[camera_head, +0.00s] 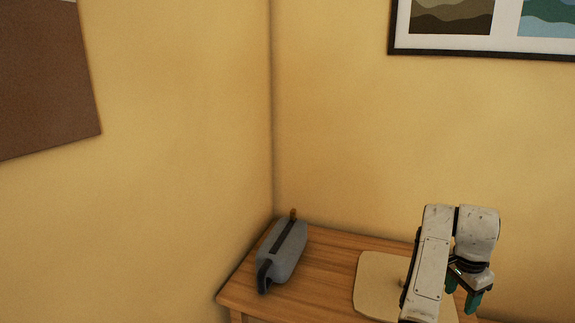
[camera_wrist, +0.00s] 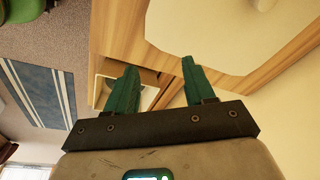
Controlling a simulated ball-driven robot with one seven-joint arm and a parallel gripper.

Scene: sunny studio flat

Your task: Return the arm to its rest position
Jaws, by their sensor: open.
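My gripper (camera_head: 463,293) is at the lower right of the head view, at the end of my raised white arm. It points downward in front of the right part of the wooden table. In the wrist view my gripper (camera_wrist: 157,80) shows two green fingers spread apart with nothing between them. The arm hides part of the table and part of the pale mat.
A wooden table (camera_head: 325,262) stands in the wall corner. A grey pouch-like case (camera_head: 286,252) lies at its left, and a pale mat (camera_head: 372,285) at its right. A framed picture (camera_head: 480,52) hangs above. A blue-grey rug (camera_wrist: 38,88) lies on the floor.

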